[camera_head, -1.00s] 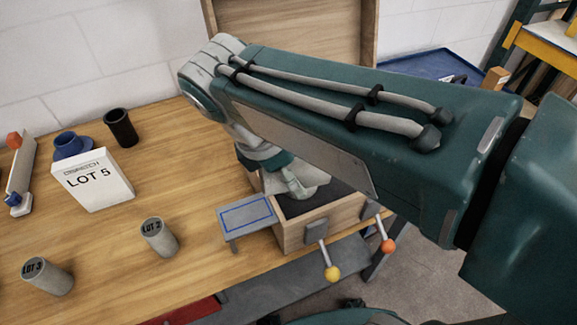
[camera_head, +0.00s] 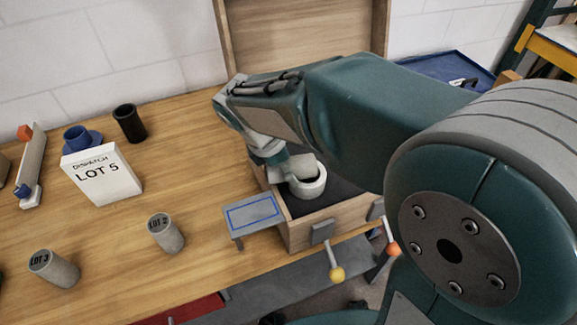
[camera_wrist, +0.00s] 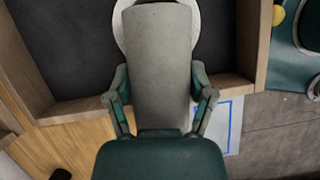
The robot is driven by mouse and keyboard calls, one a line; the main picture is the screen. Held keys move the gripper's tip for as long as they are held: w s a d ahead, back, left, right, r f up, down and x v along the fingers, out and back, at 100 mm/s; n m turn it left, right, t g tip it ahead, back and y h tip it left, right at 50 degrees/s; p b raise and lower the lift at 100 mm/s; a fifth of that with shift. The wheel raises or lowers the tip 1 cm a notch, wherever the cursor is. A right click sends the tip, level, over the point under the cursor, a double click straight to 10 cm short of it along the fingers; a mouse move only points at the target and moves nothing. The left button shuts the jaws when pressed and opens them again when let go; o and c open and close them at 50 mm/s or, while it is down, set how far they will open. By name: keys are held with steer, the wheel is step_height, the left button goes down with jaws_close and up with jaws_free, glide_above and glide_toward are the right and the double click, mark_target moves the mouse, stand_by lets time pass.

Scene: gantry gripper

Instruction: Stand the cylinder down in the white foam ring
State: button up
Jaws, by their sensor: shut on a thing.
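A plain grey cylinder (camera_wrist: 157,55) is between the two fingers of my gripper (camera_wrist: 158,88) in the wrist view, and the gripper is shut on it. The white foam ring (camera_head: 310,188) sits on the dark bed of an open wooden box in the head view. Its rim (camera_wrist: 120,22) also shows behind the cylinder's far end in the wrist view. In the head view my gripper (camera_head: 283,165) is at the ring's upper left, partly hidden by my arm. I cannot tell whether the cylinder's end is inside the ring or above it.
The wooden box (camera_head: 297,232) has low walls, a raised lid behind and toggle clamps in front. A grey ledge (camera_head: 252,214) joins it. Cylinders LOT 2 (camera_head: 165,233) and LOT 3 (camera_head: 54,268), a DISPATCH LOT 5 sign (camera_head: 102,175) and a black cup (camera_head: 129,123) stand left.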

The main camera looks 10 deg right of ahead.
steer(key=o, duration=1.3)
steer(key=shift+f, duration=0.1)
steer(key=v, duration=1)
steer(key=shift+w+d+r, duration=0.1)
steer(key=shift+d+r, duration=0.05)
steer(key=shift+r, duration=0.35)
steer(key=shift+d, duration=0.3)
steer(key=shift+s+d+f+m+t+y, duration=0.5)
steer(key=shift+s+d+m+t+y, duration=0.3)
steer(key=shift+s+d+m, duration=1.9)
steer(key=shift+s+d+f+m+t+y, duration=0.65)
steer(key=shift+s+d+m, duration=0.95)
steer(key=shift+m, duration=2.15)
steer(key=shift+s+d+f+m+t+y, duration=0.35)
steer(key=shift+s+d+m+t+y, duration=0.6)
steer(key=shift+s+d+m, duration=1.75)
steer(key=shift+w+a+m, duration=0.35)
steer(key=shift+w+m, duration=0.2)
steer(key=shift+w, duration=0.25)
